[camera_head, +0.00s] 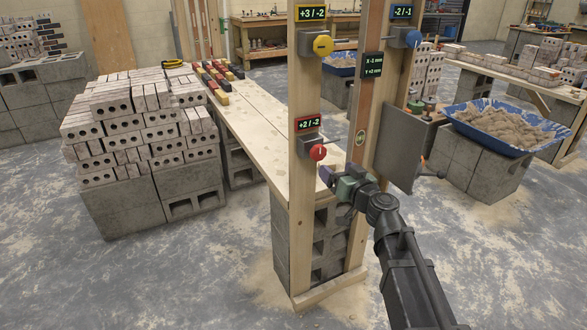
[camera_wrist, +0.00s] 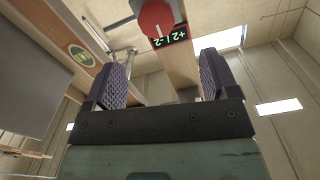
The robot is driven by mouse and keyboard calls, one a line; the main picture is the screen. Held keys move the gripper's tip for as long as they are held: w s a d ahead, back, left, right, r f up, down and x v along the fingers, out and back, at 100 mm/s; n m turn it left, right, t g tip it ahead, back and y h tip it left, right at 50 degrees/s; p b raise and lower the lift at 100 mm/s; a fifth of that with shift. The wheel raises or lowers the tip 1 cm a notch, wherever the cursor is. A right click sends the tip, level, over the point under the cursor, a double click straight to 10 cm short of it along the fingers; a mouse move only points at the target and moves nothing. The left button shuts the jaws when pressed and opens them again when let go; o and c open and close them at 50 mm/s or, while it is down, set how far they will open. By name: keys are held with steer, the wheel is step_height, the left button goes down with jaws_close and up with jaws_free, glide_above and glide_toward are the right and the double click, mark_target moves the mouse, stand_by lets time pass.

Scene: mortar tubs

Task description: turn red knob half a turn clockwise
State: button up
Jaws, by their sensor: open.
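The red knob (camera_head: 318,152) sits on the left wooden post, below a small display reading "+2 / -2". In the wrist view the red knob (camera_wrist: 157,17) is at the top, beyond the fingers and between them, with a light mark on its face. My gripper (camera_head: 326,176) is just below and slightly right of the knob in the head view. In the wrist view my gripper (camera_wrist: 162,80) has its two purple ribbed fingers wide apart with nothing between them. The fingers appear apart from the knob.
A yellow knob (camera_head: 323,45) is higher on the same post. A blue knob (camera_head: 413,38) is on the right post. A grey panel (camera_head: 400,150) stands right of the posts. A plank bench (camera_head: 262,130) with bricks lies behind, and a blue tub of mortar (camera_head: 500,125) is at right.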

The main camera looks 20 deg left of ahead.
mark_target(320, 154)
steer(key=x, duration=1)
steer(key=shift+w+a, duration=0.1)
steer(key=shift+w, duration=0.3)
steer(key=c, duration=0.9)
